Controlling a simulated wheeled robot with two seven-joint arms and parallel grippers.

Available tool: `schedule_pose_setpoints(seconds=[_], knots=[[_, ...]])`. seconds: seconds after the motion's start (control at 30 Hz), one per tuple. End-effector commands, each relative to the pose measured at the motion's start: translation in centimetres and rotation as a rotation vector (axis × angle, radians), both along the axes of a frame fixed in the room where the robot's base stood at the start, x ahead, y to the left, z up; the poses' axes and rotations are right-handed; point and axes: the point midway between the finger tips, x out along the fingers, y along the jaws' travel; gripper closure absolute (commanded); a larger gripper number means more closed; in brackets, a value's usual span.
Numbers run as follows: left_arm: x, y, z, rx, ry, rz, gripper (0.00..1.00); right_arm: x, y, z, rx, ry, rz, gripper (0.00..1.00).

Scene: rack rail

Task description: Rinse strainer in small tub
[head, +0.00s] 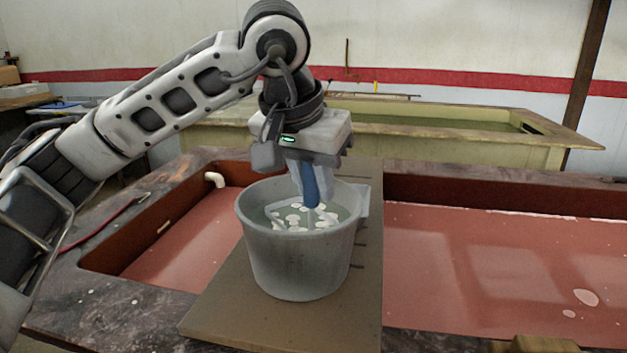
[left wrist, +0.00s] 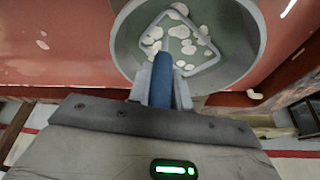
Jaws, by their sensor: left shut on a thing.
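A grey round tub (head: 297,262) stands on a brown board, with liquid and several pale foam patches inside. My left gripper (head: 312,192) points down into the tub's mouth, shut on the blue handle of the strainer (head: 311,186). In the left wrist view the blue handle (left wrist: 161,80) lies between the fingers of my left gripper (left wrist: 162,92). The strainer's squarish grey frame (left wrist: 211,48) is within the tub (left wrist: 125,42), among the foam patches. How deep it sits is hard to tell. My right gripper is not in view.
The brown board (head: 225,310) spans a large tank with a red floor (head: 470,265) and dark rims. A white pipe (head: 214,179) sticks out at the tank's left back corner. A pale yellow tank (head: 460,145) stands behind.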

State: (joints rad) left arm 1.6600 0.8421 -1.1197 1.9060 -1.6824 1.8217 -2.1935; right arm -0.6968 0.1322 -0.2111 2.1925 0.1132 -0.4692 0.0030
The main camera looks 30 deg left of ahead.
Motion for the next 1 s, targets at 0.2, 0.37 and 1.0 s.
schedule_pose_setpoints(seconds=[0.2, 0.37, 1.0], knots=[[0.0, 0.0, -1.0, 0.000, -0.001, 0.000, 1.00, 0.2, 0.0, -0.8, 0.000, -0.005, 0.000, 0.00], [0.0, 0.0, -1.8, -0.001, -0.002, 0.001, 1.00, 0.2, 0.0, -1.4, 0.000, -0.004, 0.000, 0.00], [0.0, 0.0, 0.1, 0.000, -0.001, 0.000, 1.00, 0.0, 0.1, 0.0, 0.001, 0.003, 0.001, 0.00]])
